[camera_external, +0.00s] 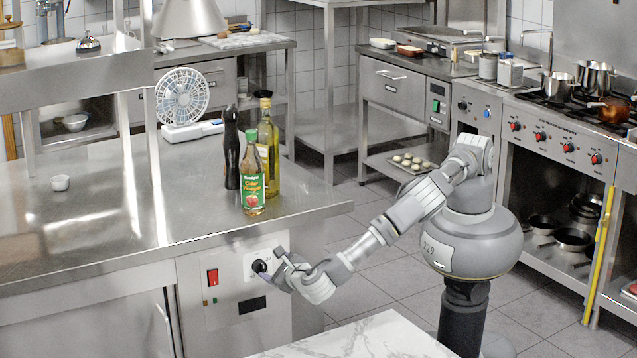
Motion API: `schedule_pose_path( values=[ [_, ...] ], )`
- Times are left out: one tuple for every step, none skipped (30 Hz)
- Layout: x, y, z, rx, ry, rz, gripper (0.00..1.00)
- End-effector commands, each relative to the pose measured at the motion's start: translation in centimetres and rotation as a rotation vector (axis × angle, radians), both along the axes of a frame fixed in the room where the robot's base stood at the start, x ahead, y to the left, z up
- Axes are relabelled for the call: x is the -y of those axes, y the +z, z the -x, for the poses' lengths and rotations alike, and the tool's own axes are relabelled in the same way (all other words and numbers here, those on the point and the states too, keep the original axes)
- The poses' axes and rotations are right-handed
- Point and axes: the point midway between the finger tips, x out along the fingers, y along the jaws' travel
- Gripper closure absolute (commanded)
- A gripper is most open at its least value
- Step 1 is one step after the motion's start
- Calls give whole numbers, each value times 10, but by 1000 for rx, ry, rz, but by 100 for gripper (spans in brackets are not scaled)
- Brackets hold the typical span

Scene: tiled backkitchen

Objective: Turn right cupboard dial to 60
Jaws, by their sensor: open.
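A dark round dial (259,266) sits on a light plate on the front panel (222,322) of the steel counter at left. My gripper (268,265) is at the dial, with its fingers close around or beside it. The jaws are open. I cannot tell whether the fingers touch the dial. The dial's marks and pointer are too small to read, and the gripper partly hides its right side. A red switch (213,277) is on the same panel, left of the dial.
A cider vinegar bottle (253,180), an oil bottle (268,150) and a dark pepper mill (231,150) stand on the counter above the dial. A fan (182,97) stands behind them. A marble top (355,342) lies in front, below my arm.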

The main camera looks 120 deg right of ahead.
Motion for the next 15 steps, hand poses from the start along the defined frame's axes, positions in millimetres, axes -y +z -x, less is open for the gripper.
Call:
schedule_pose_path(
  values=[
    [-4,-18,5,-87,34,77,32],
    [-7,-26,7,-131,51,114,32],
    [-9,-33,9,-180,66,157,32],
    [-10,-38,11,-208,76,183,32],
    [-11,-41,12,-230,83,201,32],
    [-12,-45,13,-252,90,219,32],
    [-11,-46,13,-263,92,228,32],
    [-9,-47,13,-269,94,234,32],
    [-5,-48,13,-273,95,238,32],
    [-1,-48,13,-274,93,239,32],
    [4,-48,13,-274,92,238,32],
    [11,-48,12,-274,92,236,32],
    [17,-48,12,-273,92,236,32],
    [22,-49,11,-273,92,236,32],
    [30,-49,10,-273,91,236,32]
  ],
)
